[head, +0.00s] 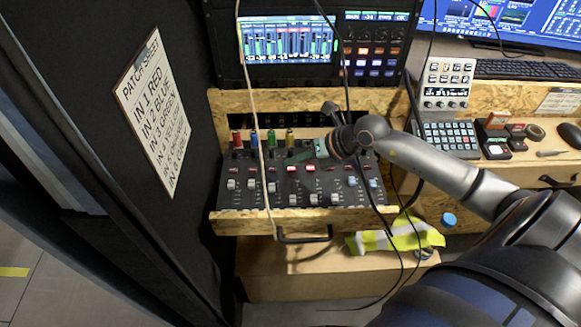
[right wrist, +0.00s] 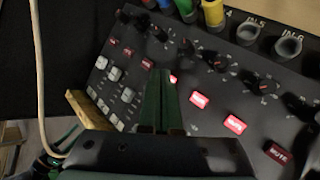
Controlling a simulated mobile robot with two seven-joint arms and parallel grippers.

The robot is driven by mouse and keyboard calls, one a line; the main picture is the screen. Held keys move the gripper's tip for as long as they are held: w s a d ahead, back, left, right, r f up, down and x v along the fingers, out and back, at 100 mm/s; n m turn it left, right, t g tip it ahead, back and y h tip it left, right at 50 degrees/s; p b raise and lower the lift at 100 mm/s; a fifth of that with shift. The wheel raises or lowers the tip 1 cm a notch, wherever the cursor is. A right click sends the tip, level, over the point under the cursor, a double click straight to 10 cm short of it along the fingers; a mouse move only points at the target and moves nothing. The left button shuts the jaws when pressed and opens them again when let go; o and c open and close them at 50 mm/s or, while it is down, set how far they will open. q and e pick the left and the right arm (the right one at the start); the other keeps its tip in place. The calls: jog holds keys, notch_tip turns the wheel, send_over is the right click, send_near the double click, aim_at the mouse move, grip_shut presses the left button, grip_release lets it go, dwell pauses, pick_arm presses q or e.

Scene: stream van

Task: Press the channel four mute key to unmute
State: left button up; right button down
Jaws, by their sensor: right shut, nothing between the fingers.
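The black mixer (head: 300,190) sits in the wooden console, with rows of knobs, mute keys and faders. A lit red mute key (head: 292,169), fourth from the left, shows near my right gripper (head: 289,162). In the right wrist view this lit key (right wrist: 174,79) is partly hidden by the green fingers of my right gripper (right wrist: 160,73). The fingers are shut and empty, and point down over the panel by this key; I cannot tell whether they touch it. My left gripper is not in view.
Colored plugs (head: 254,138) stand along the mixer's back edge. Lit mute keys (right wrist: 199,99) continue right of the fingers; keys to the left look dim. A pale cable (head: 261,110) hangs across the mixer's left part. A hi-vis vest (head: 400,236) lies below.

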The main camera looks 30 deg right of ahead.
aim_at(295, 173)
jog(key=shift+f, duration=0.5)
dwell(0.4)
jog(key=shift+r, duration=0.15)
jog(key=shift+r+p, duration=0.55)
jog(key=shift+r, duration=0.05)
notch_tip(295, 173, up, 6)
jog(key=p, duration=0.5)
jog(key=shift+p, duration=0.35)
